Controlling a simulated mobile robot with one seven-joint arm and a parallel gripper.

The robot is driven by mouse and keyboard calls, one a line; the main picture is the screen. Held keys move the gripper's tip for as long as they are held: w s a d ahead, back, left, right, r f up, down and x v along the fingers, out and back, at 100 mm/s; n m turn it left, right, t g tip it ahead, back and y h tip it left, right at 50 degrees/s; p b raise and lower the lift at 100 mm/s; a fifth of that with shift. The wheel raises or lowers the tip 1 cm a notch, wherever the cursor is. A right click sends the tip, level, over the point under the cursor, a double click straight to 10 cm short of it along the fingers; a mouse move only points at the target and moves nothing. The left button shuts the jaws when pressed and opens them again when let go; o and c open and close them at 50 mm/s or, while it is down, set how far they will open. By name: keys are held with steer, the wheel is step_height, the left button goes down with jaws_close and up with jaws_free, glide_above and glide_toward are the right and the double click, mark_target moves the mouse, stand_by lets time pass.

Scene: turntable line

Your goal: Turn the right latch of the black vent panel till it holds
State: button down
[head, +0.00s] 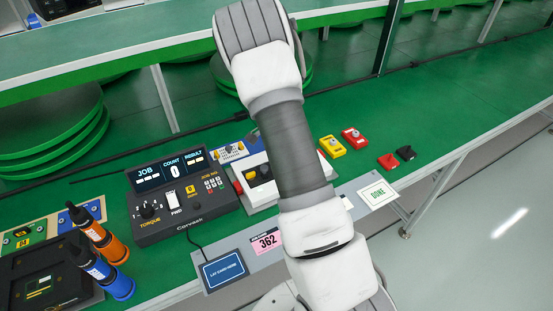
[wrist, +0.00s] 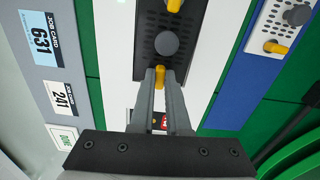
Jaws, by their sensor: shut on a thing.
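The black vent panel (wrist: 150,48) lies on a white housing (wrist: 205,60) in the wrist view, with a grey round knob (wrist: 167,43) at its middle. The right latch (wrist: 160,76), a small yellow piece at the panel's near end, stands between my fingertips. My gripper (wrist: 160,83) is shut on it. The other yellow latch (wrist: 174,5) shows at the top edge of the picture. In the head view the left part of the black panel (head: 259,170) shows on the white housing, and my arm hides the right latch and my fingertips.
A torque controller (head: 180,193) stands left of the housing. Orange (head: 103,238) and blue (head: 108,275) tools stand further left. Yellow (head: 332,146) and red (head: 354,137) blocks sit right of my arm. A grey strip with cards and a DONE sign (head: 377,194) runs along the front edge.

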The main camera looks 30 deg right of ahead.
stand_by(0.5)
steer(key=c, duration=0.9)
jaws_free()
step_height(320, 180, up, 17)
steer(key=shift+r+p, duration=0.2)
steer(key=shift+p, duration=0.7)
